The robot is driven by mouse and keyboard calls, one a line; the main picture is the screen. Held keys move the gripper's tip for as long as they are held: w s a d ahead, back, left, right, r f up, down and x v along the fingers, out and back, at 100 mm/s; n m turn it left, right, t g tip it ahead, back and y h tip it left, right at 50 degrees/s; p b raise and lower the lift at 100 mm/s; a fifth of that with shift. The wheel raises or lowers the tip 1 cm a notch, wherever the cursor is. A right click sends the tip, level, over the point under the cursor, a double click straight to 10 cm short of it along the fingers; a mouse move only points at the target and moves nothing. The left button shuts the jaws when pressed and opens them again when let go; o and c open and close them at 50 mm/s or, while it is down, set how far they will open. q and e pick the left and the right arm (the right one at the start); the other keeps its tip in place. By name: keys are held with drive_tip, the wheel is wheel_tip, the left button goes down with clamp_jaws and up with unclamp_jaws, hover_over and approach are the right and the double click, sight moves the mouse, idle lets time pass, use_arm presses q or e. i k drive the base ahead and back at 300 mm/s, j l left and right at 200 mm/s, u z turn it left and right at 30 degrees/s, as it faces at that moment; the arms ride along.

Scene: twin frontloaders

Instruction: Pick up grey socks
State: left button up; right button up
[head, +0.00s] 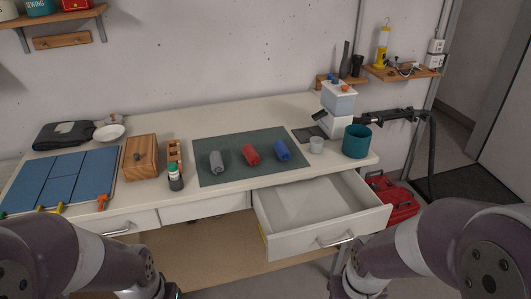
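A rolled grey bundle, the grey socks (216,161), lies on the dark green mat (209,178) toward its left side. A red roll (251,154) and a blue roll (283,151) lie to its right on the same mat, apart from it. My two arms show at the bottom left and bottom right corners, in front of the table and well short of the grey socks. The grippers of both arms are below the picture's edge, so I cannot see their fingers.
An open, empty-looking drawer (324,231) juts out from the table (240,191) at the right front. A small bottle (175,178) and a wooden box (141,158) stand left of the mat. A grey cup (316,145) and teal pot (356,141) stand right.

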sight(217, 162)
drive_tip(key=i+j+z, duration=0.55)
drive_tip(key=j+z, duration=0.25)
drive_tip(key=i+j+z, duration=0.2)
drive_tip(key=j+z, duration=0.2)
